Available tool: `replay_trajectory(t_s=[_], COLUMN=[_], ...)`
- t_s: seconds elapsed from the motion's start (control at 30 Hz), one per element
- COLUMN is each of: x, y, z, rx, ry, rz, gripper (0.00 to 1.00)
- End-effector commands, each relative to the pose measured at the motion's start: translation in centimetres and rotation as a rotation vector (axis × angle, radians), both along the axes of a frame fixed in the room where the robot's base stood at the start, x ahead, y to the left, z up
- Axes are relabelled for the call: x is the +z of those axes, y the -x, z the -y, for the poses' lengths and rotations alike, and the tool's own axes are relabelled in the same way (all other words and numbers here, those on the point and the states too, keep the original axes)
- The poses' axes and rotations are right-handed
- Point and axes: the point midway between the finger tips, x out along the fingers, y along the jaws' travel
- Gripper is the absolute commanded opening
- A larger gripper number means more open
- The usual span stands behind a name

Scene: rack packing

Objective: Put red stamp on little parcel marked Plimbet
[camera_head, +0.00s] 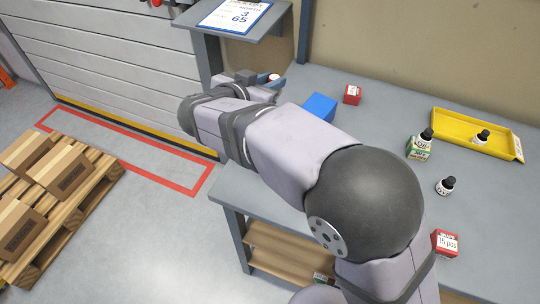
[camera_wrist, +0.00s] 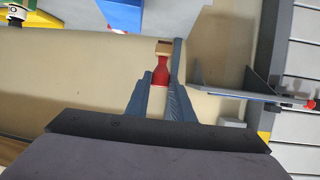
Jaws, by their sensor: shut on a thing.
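My gripper (camera_wrist: 163,75) is shut on a red stamp (camera_wrist: 160,72) with a tan block at its end, seen between the two fingers in the wrist view. In the head view my gripper (camera_head: 268,80) is at the far left edge of the table, partly hidden by my arm. Two little red boxes are on the table: one (camera_head: 352,94) near the back, beyond the blue block, and one (camera_head: 446,243) at the front right with a "15 pcs" label. A little green box (camera_head: 418,154) stands by the tray. I cannot read the name Plimbet on any of them.
A blue block (camera_head: 320,106) sits near my gripper. A yellow tray (camera_head: 460,148) holds a small bottle (camera_head: 481,137); another bottle (camera_head: 446,185) stands on the table (camera_head: 385,120). Several cartons (camera_head: 62,170) lie on a pallet.

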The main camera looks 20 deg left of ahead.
Motion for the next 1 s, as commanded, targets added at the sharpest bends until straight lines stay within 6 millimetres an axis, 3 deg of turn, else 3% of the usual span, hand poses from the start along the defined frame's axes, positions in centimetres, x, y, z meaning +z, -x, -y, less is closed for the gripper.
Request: replay_trajectory(t_s=[0.03, 0.2, 0.4, 0.77, 1.0], x=[0.4, 0.8, 1.0, 0.5, -2.8], y=[2.1, 7.1, 10.4, 11.5, 11.5], z=[0.2, 1.6, 3.2, 3.9, 3.8], rx=[0.016, 0.042, 0.062, 0.068, 0.069], ry=[0.000, 0.001, 0.002, 0.005, 0.010], rz=[0.002, 0.010, 0.020, 0.026, 0.025], gripper=[0.00, 0.00, 0.00, 0.00, 0.00])
